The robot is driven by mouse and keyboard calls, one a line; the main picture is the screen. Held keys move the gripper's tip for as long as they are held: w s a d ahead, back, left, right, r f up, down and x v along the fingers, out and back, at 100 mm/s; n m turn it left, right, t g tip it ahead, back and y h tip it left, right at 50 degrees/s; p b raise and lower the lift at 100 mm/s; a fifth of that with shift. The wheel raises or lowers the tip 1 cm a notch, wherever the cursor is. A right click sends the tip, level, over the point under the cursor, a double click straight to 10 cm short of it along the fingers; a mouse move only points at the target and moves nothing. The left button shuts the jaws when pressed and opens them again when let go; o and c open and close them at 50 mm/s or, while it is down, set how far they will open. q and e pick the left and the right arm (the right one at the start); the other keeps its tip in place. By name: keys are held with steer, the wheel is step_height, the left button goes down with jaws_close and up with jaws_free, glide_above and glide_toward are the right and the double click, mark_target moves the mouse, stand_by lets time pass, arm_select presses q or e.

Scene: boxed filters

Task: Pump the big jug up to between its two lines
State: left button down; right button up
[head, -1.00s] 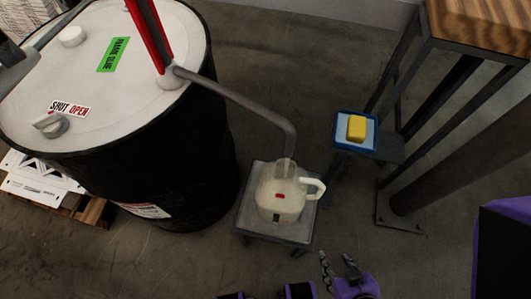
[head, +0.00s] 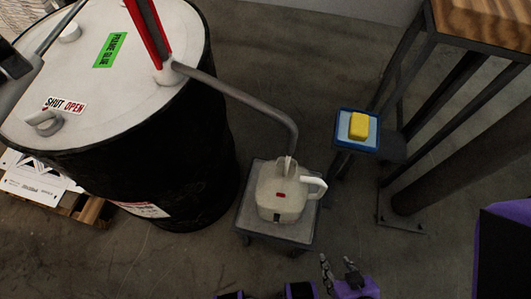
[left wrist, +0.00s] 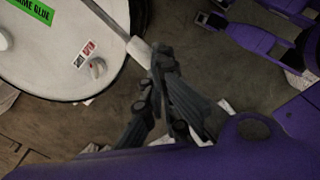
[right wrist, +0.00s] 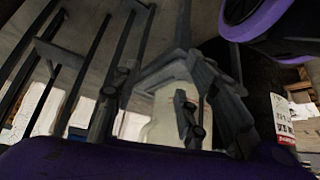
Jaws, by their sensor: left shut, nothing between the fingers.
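The big pale jug (head: 280,205) stands upright on a small grey stand (head: 247,222), its handle to the right. It bears a red mark and a dark mark; I cannot read the glue level. The spout (head: 245,97) runs from the red pump (head: 150,35) on the drum (head: 190,130) down to the jug's mouth. My left gripper, partly seen at the head view's left edge (head: 14,62), is shut and empty close to the pump lever's pale end (left wrist: 139,50). My right gripper (head: 338,264) is open and empty, in front of the jug; its wrist view shows a pale shape (right wrist: 170,115) beyond the fingers.
The drum top has a valve knob (head: 44,123) beside a SHUT/OPEN label (head: 65,105). A yellow sponge (head: 359,126) lies on a blue tray (head: 343,140) right of the spout. A wood-topped metal table (head: 490,20) stands at the right. Floor between is clear.

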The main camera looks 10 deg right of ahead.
mark_target(16, 100)
arm_select(q)
steer(key=shift+f, duration=0.65)
steer(key=shift+f+b, duration=0.1)
steer(key=shift+b, duration=0.2)
steer(key=shift+f, duration=0.4)
steer(key=shift+f+b, duration=0.6)
steer(key=shift+f, duration=0.05)
arm_select(e)
steer(key=shift+s+d+f, duration=0.1)
steer(key=shift+s+f, duration=0.25)
steer(key=shift+f, duration=0.2)
steer(key=shift+s+f, duration=0.3)
steer(key=shift+f, duration=0.25)
arm_select(q)
steer(key=shift+a, duration=0.1)
steer(key=shift+f+b, duration=0.6)
steer(key=shift+f, duration=0.2)
steer(key=shift+r, duration=0.1)
arm_select(e)
steer(key=shift+s+f, duration=0.25)
steer(key=shift+f, duration=0.25)
